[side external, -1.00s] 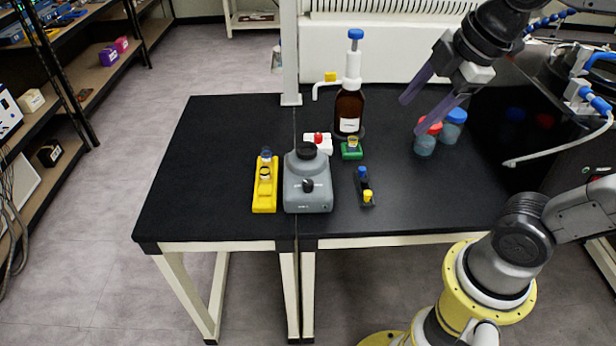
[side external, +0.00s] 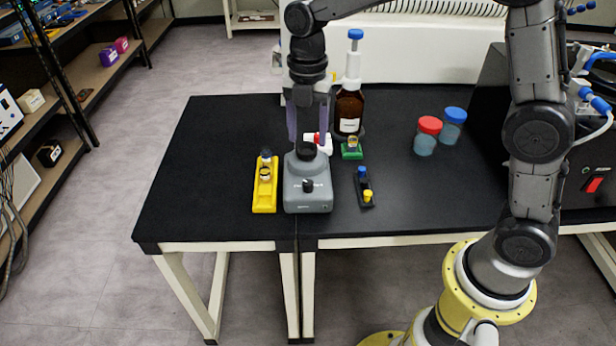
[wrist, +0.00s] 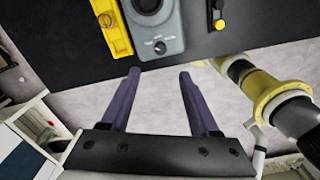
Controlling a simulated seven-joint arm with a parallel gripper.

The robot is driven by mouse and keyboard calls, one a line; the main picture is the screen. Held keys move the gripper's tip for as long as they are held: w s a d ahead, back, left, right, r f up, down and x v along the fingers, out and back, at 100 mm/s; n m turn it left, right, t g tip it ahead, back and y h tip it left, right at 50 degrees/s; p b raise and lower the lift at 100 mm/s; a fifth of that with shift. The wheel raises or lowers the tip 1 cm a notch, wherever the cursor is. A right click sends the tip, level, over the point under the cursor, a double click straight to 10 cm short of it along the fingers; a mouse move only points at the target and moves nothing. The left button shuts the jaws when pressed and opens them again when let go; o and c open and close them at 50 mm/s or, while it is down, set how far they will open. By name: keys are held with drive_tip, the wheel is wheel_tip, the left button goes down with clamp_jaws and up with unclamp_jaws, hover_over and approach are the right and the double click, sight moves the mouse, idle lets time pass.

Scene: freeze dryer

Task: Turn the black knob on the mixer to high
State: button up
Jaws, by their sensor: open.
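The grey mixer (side external: 308,193) stands near the front middle of the black table, with a dark round cup on top (side external: 306,151). Its small black knob (side external: 308,185) is on the sloped front face; the knob also shows in the wrist view (wrist: 160,47). My gripper (side external: 308,140) points down with its purple fingers apart and empty, above or behind the mixer's top in the side view. In the wrist view my fingers (wrist: 158,72) are spread below the knob in the picture, not touching it. The knob's setting is too small to read.
A yellow rack (side external: 264,190) stands close left of the mixer. A small black rack (side external: 365,190) is to the right. A brown bottle (side external: 348,112), a green holder (side external: 351,153) and lidded jars (side external: 427,140) stand behind and right. The table's left part is clear.

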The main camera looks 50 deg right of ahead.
sight(308, 182)
wheel_tip(308, 182, down, 13)
drive_tip(key=shift+r, duration=0.1)
idle(0.3)
clamp_jaws()
